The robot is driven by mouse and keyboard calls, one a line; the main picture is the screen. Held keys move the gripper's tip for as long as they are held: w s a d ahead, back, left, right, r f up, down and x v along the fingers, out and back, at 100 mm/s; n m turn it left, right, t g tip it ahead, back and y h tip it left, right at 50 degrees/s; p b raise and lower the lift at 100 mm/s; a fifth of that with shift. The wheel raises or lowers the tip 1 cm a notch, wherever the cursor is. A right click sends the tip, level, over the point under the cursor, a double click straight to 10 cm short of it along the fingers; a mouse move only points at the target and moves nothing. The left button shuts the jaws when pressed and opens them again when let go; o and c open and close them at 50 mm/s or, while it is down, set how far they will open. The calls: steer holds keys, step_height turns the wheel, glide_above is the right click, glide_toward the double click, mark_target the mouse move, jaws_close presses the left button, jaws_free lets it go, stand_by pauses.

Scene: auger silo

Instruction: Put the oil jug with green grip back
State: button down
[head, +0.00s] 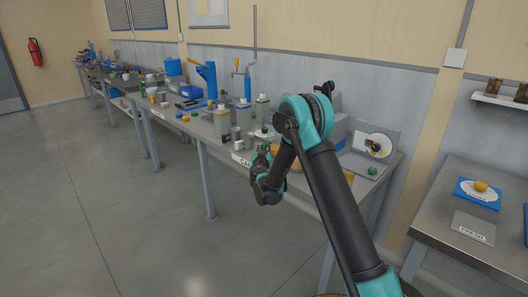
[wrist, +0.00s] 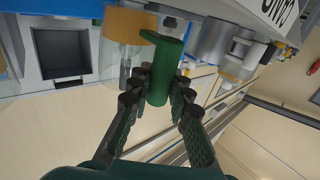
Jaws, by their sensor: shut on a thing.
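My gripper (wrist: 157,92) is shut on the green grip of the oil jug (wrist: 166,68) in the wrist view, with a finger on either side of it. A tan-orange part (wrist: 130,22) and a pale see-through body show beside the grip; I cannot tell for certain that they belong to the jug. In the head view my gripper (head: 263,160) is at the front edge of the long bench, partly hidden by my own arm. A bit of green shows there, but most of the jug is hidden.
The long bench (head: 205,128) holds grey canisters (head: 222,122), a blue pump stand (head: 210,78) and small parts. A grey panel with a white disc (head: 379,146) stands right of my arm. Another bench (head: 470,205) is at the right. The floor at left is clear.

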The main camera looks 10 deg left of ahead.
steer(key=shift+f, duration=0.55)
steer(key=shift+f, duration=0.1)
steer(key=c, duration=1.4)
jaws_free()
steer(key=shift+f, duration=0.15)
